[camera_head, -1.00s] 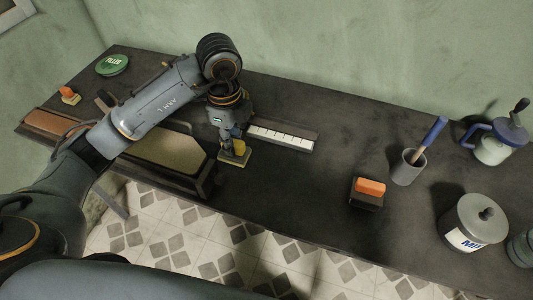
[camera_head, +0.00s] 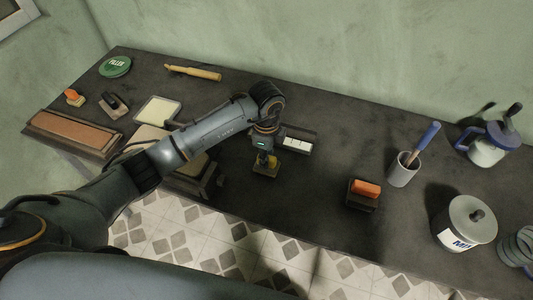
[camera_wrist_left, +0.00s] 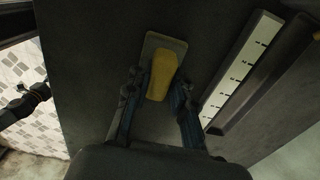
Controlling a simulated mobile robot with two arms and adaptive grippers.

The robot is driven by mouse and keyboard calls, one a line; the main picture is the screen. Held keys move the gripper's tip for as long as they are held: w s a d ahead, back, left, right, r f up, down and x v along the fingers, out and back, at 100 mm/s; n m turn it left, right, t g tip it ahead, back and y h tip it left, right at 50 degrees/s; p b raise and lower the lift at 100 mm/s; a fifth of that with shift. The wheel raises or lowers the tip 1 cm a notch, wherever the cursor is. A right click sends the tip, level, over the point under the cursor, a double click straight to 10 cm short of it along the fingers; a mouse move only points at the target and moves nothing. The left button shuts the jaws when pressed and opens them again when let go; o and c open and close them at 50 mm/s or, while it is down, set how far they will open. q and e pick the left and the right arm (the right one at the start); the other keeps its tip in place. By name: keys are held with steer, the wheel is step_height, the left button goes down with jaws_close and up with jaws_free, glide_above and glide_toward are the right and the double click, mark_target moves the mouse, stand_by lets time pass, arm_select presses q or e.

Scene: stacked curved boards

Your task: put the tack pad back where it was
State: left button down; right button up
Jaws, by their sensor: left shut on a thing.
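The tack pad, a pale flat base (camera_wrist_left: 160,42) with a yellow grip block (camera_wrist_left: 162,72), is in my left gripper (camera_wrist_left: 160,84). In the head view the pad (camera_head: 266,170) shows under my left gripper (camera_head: 266,158), over the dark bench near its front edge. The two fingers are shut on the sides of the yellow block. I cannot tell whether the base touches the bench. My right gripper is not in view.
A white marked strip in a dark holder (camera_head: 298,143) lies just right of the pad. Further right are an orange-topped block (camera_head: 365,193), a grey cup with a brush (camera_head: 403,172) and a lidded can (camera_head: 464,222). My left arm covers part of the boards.

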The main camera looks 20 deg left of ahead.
arm_select(q)
steer(key=shift+f, duration=0.2)
steer(key=c, duration=1.1)
jaws_free()
steer(key=shift+c, duration=0.2)
steer(key=shift+r, duration=0.1)
steer(key=shift+r, duration=0.25)
step_height(320, 180, up, 12)
steer(key=b, duration=0.2)
steer(key=shift+f, duration=0.15)
